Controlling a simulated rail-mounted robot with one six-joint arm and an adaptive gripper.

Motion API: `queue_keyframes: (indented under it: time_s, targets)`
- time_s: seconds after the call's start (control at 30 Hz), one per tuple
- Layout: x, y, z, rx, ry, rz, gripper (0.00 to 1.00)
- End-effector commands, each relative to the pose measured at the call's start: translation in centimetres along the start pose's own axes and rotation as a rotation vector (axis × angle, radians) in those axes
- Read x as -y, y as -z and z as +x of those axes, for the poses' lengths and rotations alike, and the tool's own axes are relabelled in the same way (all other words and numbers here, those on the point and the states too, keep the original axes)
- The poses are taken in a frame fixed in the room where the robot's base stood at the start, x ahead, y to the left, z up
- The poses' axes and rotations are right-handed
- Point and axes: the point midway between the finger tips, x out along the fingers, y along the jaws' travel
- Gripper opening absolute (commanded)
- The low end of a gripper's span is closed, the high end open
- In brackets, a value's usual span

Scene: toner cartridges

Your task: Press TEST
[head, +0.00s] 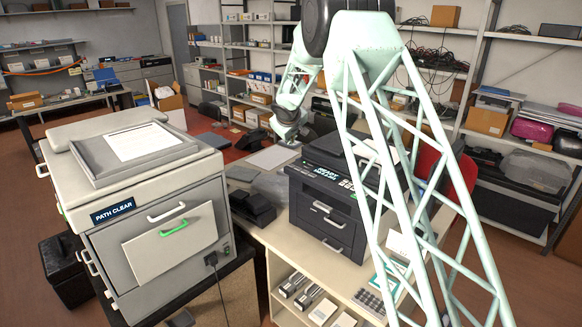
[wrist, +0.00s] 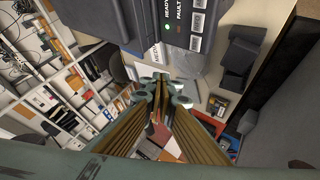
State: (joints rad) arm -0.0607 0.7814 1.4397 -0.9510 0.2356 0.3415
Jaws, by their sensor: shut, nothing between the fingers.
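The dark printer (head: 325,218) stands on the bench in the middle of the head view. Its front panel has a small lit display (head: 327,172) and pale buttons (head: 347,184). In the wrist view the panel (wrist: 177,12) shows at the top, with a green READY light (wrist: 167,27), a FAULT light and several white labelled buttons (wrist: 195,43). I cannot read which is TEST. My gripper (wrist: 160,80) is shut and empty, its tips below the panel in the wrist view. In the head view my gripper (head: 287,138) hangs beyond the printer's left side, apart from it.
A big pale machine marked PATH CLEAR (head: 115,211) stands at the left. A dark desk device (head: 250,207) sits on the bench between it and the printer. A keypad (head: 370,301) lies at the bench front. Shelves (head: 262,62) line the back. My lattice arm covers the printer's right side.

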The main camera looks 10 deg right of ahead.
Motion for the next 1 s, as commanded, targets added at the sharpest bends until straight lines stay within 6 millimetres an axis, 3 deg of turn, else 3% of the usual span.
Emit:
queue_keyframes:
  time_s: [1.0]
  targets:
    - [3.3, -3.3, 4.6, -0.001, 0.0, 0.001, 0.0]
